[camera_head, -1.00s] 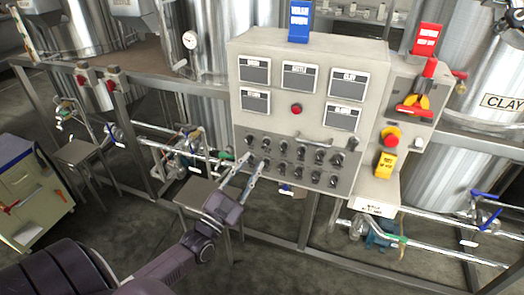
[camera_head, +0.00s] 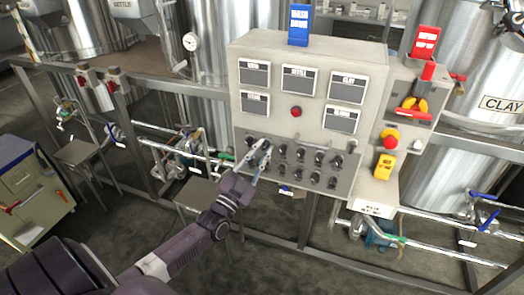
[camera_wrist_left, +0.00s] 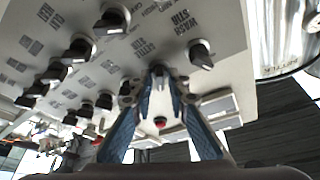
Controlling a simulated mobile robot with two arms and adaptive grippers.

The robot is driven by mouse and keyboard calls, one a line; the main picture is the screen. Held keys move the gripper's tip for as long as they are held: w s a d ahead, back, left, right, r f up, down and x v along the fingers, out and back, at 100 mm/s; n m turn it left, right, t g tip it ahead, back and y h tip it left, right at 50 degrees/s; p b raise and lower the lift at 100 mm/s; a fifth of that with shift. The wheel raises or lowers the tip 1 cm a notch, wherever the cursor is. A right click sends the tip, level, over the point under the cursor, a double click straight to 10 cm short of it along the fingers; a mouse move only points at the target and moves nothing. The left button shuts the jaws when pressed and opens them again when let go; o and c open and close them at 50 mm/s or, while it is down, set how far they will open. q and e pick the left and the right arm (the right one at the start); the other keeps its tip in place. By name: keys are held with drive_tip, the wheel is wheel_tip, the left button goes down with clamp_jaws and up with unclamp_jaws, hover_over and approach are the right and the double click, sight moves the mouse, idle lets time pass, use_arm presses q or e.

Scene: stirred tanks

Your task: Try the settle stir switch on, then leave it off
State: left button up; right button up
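The grey control panel (camera_head: 345,177) carries two rows of black switch knobs. My left gripper (camera_head: 259,160) is at the left end of the upper row, its fingertips in front of the panel. In the left wrist view the two blue fingers (camera_wrist_left: 152,92) stand apart, one on each side of a knob (camera_wrist_left: 160,74). A label reading "SETTLE STIR" (camera_wrist_left: 143,47) is by this knob. I cannot tell whether the fingers touch it. A neighbouring knob (camera_wrist_left: 201,55) has a "WASH STIR" label. The switch's setting is too small to read. My right gripper is not in view.
Above the knobs are dark display plates (camera_head: 300,79) and a red button (camera_head: 296,112). Right of them are a red mushroom button (camera_head: 390,142) and a yellow box (camera_head: 385,166). Steel tanks and pipes stand behind. Neighbouring knobs are close to my fingers.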

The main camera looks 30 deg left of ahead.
use_arm(q)
clamp_jaws()
drive_tip(key=shift+n, duration=0.6)
drive_tip(key=n+y, duration=0.2)
drive_tip(key=n, duration=0.1)
drive_tip(key=n+y, duration=0.2)
drive_tip(key=n, duration=0.2)
drive_tip(key=shift+d+f, duration=0.1)
drive_tip(key=shift+d, duration=0.05)
drive_tip(key=n+y, duration=0.2)
drive_tip(key=n, duration=0.2)
drive_tip(key=shift+d+p, duration=0.1)
drive_tip(key=shift+p, duration=0.2)
drive_tip(key=shift+n+g+y+p, duration=0.25)
drive_tip(key=shift+n+g+y, duration=0.3)
drive_tip(key=shift+n, duration=0.65)
drive_tip(key=shift+n+g+y+p, duration=0.3)
drive_tip(key=shift+n+y, duration=0.35)
drive_tip(key=shift+n, duration=0.85)
drive_tip(key=shift+g, duration=0.25)
